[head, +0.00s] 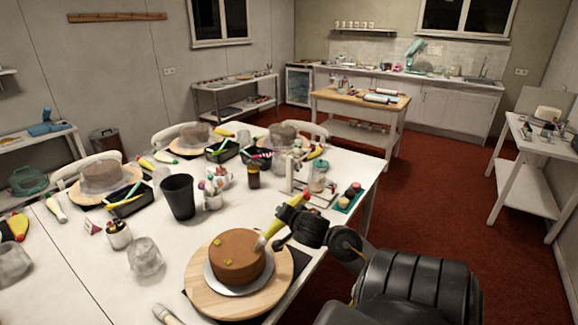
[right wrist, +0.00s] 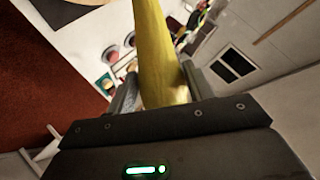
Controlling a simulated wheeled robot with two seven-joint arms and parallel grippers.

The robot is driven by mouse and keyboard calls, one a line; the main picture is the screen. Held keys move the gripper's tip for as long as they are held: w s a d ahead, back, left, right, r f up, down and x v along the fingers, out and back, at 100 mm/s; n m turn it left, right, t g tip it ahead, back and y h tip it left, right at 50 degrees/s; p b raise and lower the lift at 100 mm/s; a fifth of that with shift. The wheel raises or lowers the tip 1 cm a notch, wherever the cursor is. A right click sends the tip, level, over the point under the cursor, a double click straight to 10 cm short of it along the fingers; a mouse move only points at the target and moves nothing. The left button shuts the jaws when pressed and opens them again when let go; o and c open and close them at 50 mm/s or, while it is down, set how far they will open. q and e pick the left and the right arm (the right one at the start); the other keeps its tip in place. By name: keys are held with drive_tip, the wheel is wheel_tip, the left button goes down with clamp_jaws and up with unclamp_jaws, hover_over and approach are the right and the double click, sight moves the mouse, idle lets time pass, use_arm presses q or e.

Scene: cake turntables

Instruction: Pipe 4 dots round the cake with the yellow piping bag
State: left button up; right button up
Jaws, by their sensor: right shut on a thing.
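The brown round cake (head: 236,262) sits on a silver board on a wooden turntable (head: 205,300) at the table's near edge. My right gripper (head: 284,220) is shut on the yellow piping bag (head: 270,231). The bag tilts, with its pale nozzle (head: 260,244) down at the cake's right upper edge; I cannot tell whether it touches. In the right wrist view, the bag (right wrist: 160,55) stands between both fingers. My left gripper is not in view.
A black cup (head: 178,196), a glass jar (head: 145,256) and a small shaker (head: 118,235) stand left of and behind the turntable. A white stand (head: 300,182) and a green tray of colour pots (head: 349,197) are behind my right gripper. Other turntables with cakes stand farther back.

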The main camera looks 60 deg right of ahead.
drive_tip(key=shift+r+p, duration=0.3)
drive_tip(key=shift+p, duration=0.05)
idle(0.7)
drive_tip(key=o, duration=0.3)
drive_tip(key=shift+o, duration=0.2)
drive_tip(key=shift+r, duration=0.1)
drive_tip(key=shift+r+p, duration=1.4)
drive_tip(key=shift+p, duration=0.4)
